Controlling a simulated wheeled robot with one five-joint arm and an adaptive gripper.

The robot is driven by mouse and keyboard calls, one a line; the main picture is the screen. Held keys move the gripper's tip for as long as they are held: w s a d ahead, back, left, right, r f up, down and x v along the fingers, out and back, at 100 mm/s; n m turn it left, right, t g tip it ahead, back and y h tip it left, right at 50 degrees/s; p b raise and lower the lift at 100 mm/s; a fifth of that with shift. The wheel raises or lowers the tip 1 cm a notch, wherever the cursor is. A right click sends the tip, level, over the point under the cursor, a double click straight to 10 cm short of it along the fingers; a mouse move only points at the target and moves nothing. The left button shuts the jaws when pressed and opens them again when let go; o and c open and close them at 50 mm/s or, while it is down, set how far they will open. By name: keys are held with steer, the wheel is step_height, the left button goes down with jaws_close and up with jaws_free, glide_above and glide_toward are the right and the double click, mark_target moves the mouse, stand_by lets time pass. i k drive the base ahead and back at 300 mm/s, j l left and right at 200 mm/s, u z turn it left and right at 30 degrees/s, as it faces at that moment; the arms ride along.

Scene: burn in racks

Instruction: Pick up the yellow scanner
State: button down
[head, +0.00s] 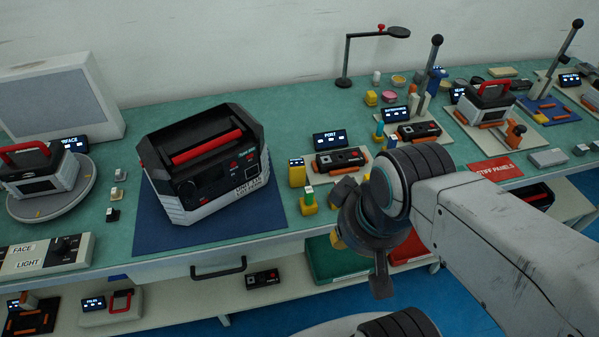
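A small upright yellow block with a dark display on top (297,173) stands on the green bench, just right of the blue mat. Either could be the yellow scanner; I cannot tell which. My gripper (362,238) is in front of the bench's edge, right of both yellow pieces and apart from them. One dark finger points down, but the view does not show clearly whether it is open or shut. A bit of yellow shows at its left side, partly hidden.
A large black-and-grey unit with a red handle (208,160) sits on the blue mat (150,232). Port testers (341,162) and lever presses (428,75) stand behind and right. A lower shelf (180,304) holds bins and small devices. My arm covers the right foreground.

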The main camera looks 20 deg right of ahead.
mark_target(297, 167)
steer(key=u, duration=0.45)
steer(key=i+u, duration=0.15)
steer(key=u, duration=0.8)
steer(key=i+l+u, duration=0.1)
steer(key=u, duration=0.35)
steer(key=l+u, duration=0.1)
steer(key=u, duration=0.35)
steer(key=l+u, duration=0.1)
steer(key=u, duration=0.4)
steer(key=i+l, duration=0.05)
